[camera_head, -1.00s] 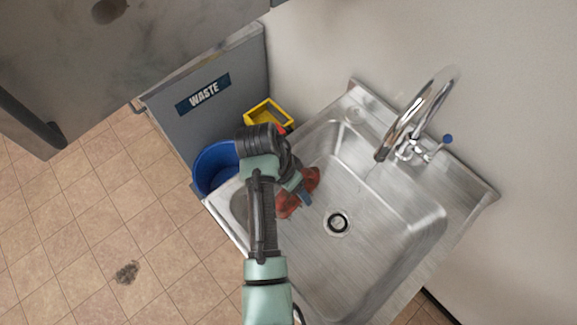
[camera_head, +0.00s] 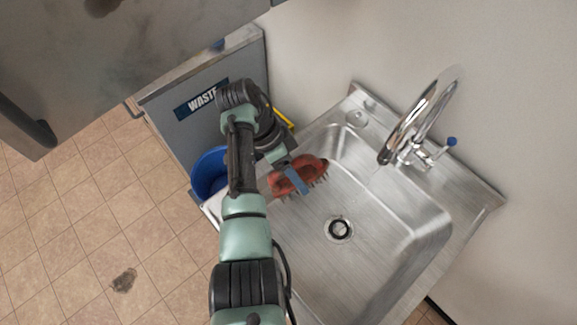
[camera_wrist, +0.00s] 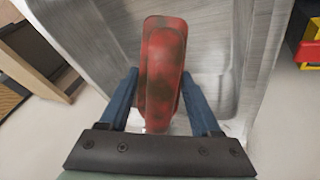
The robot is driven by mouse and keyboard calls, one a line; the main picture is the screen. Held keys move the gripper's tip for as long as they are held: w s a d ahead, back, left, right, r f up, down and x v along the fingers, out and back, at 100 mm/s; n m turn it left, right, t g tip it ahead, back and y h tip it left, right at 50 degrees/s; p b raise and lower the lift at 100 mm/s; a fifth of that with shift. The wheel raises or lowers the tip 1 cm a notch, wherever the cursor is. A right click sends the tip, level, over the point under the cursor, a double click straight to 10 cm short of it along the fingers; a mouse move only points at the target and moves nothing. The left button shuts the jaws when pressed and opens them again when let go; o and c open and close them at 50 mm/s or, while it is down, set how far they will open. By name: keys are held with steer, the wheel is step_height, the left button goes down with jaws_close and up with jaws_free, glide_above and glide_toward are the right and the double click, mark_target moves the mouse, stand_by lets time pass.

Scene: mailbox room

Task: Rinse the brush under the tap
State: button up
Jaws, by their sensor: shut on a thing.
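The brush (camera_head: 313,168) has a red body with dark smudges and bristles along its lower side. My gripper (camera_head: 290,178) is shut on it, with blue fingers on either side. In the wrist view the brush (camera_wrist: 163,62) lies between the two fingers (camera_wrist: 163,100). The brush is over the left side of the steel sink (camera_head: 390,225), apart from the tap. The curved chrome tap (camera_head: 408,125) stands at the sink's back edge, with a blue-tipped lever (camera_head: 450,142). A thin, faint streak below the spout may be water; I cannot tell clearly.
A grey waste bin (camera_head: 240,75) stands left of the sink. A blue bucket (camera_head: 208,172) and a mostly hidden yellow container (camera_head: 284,119) are beside the sink. The sink's middle and right, around the drain (camera_head: 339,228), are clear.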

steer(key=s+d+f+p, duration=0.2)
steer(key=s+d+p, duration=0.1)
steer(key=d, duration=0.8)
steer(key=shift+s+f, duration=0.15)
steer(key=shift+s, duration=0.3)
steer(key=shift+s, duration=0.1)
stand_by(0.3)
steer(key=shift+s+a+p, duration=0.2)
steer(key=shift+s+p, duration=0.25)
steer(key=shift+p, duration=0.25)
steer(key=shift+w+f, duration=0.1)
steer(key=shift+w, duration=0.05)
steer(key=shift+w+d+b, duration=0.2)
steer(key=shift+w+b, duration=0.25)
steer(key=shift+b, duration=0.15)
steer(key=shift+s+a+p, duration=0.1)
steer(key=shift+s+p, duration=0.15)
steer(key=shift+p, duration=0.1)
